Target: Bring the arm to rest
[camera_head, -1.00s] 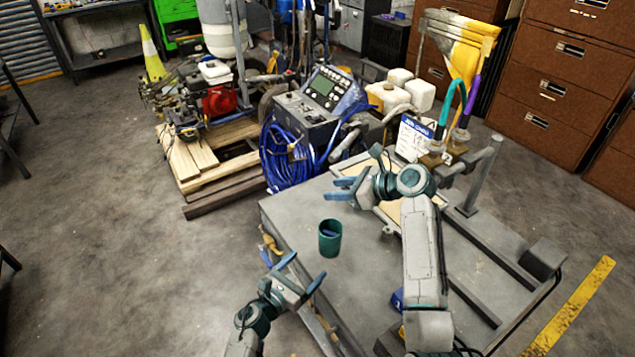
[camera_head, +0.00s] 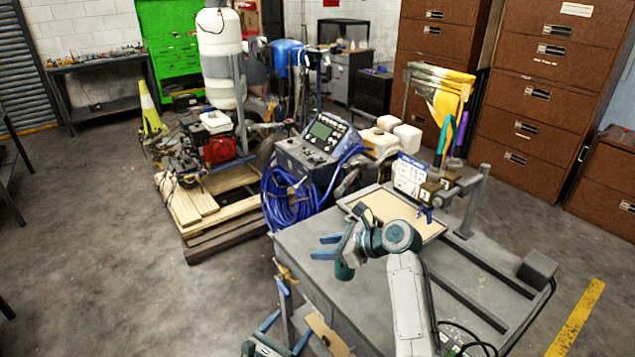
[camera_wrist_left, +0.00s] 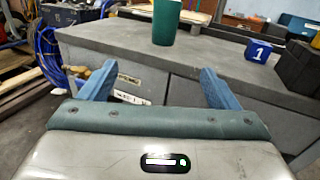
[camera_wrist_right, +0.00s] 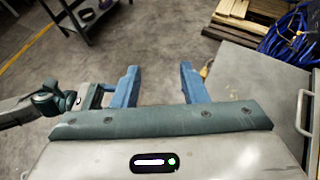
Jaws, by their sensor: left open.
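My left gripper (camera_head: 286,330) is low in the head view, beside the left end of the grey workbench (camera_head: 330,300). In the left wrist view its two blue fingers (camera_wrist_left: 157,85) are wide apart with nothing between them. My right gripper (camera_head: 325,246) is above the bench's left part in the head view, and its arm reaches in from the lower right. Its fingers (camera_wrist_right: 158,85) are spread and empty in the right wrist view. A green cup (camera_head: 344,272) stands on the bench, partly hidden by the right gripper; it also shows in the left wrist view (camera_wrist_left: 166,22).
A striping machine with a coiled blue hose (camera_head: 287,197) stands behind the bench. A wooden pallet (camera_head: 190,205) is at its left. A blue block marked 1 (camera_wrist_left: 258,52) sits on the bench. Brown drawer cabinets (camera_head: 535,100) line the back right. The floor at left is open.

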